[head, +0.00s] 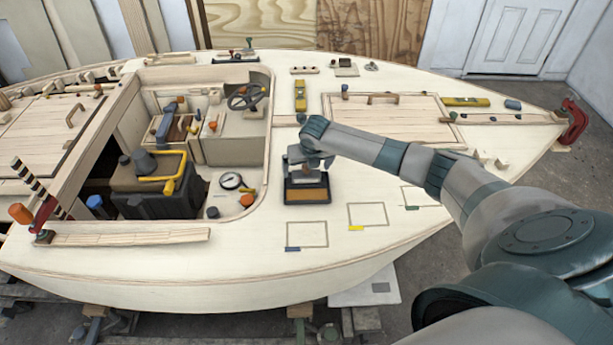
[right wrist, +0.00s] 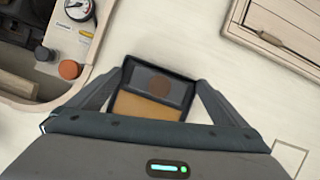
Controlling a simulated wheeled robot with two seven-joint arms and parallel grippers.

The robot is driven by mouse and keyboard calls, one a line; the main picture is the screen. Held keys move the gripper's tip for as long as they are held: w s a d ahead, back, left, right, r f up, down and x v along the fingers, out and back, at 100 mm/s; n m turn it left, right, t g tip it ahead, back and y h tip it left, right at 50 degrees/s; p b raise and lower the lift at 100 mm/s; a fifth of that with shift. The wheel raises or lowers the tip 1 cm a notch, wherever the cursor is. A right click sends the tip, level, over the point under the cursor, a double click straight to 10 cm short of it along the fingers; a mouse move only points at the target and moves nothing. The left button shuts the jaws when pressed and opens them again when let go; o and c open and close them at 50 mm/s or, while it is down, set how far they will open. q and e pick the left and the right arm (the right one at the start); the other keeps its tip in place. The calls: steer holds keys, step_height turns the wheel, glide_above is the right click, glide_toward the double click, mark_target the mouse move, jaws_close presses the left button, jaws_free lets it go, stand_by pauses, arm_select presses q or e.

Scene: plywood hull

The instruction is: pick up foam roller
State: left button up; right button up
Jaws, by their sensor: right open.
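My right gripper (head: 306,160) is open above a black roller tray (head: 305,199) on the pale deck. In the right wrist view my right gripper (right wrist: 160,82) has its fingertips spread on either side of the tray (right wrist: 128,72). The tray has a dark grey part and a tan part. Nothing is held. In the head view the gripper hides the tray's far part. My left gripper is not in view.
The cockpit opening lies left of the tray, with a gauge (head: 231,180) and an orange knob (head: 247,200) near its edge. A hatch with a wooden handle (head: 383,98) lies beyond my right arm. The deck between tray and near edge, with marked rectangles (head: 306,234), is mostly clear.

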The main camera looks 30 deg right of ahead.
stand_by(0.3)
steer(key=c, duration=1.2)
steer(key=shift+r, duration=0.1)
steer(key=shift+r+b, duration=0.4)
steer(key=shift+r, duration=0.1)
step_height(320, 180, up, 2)
steer(key=shift+w+r+b, duration=0.1)
steer(key=shift+r+b, duration=0.05)
steer(key=shift+b, duration=0.5)
steer(key=d+r+b, duration=0.4)
steer(key=d+r, duration=0.3)
steer(key=d, duration=0.4)
steer(key=shift+s+d+r+b, duration=0.2)
steer(key=shift+d+r+b, duration=0.1)
steer(key=shift+d+b, duration=0.05)
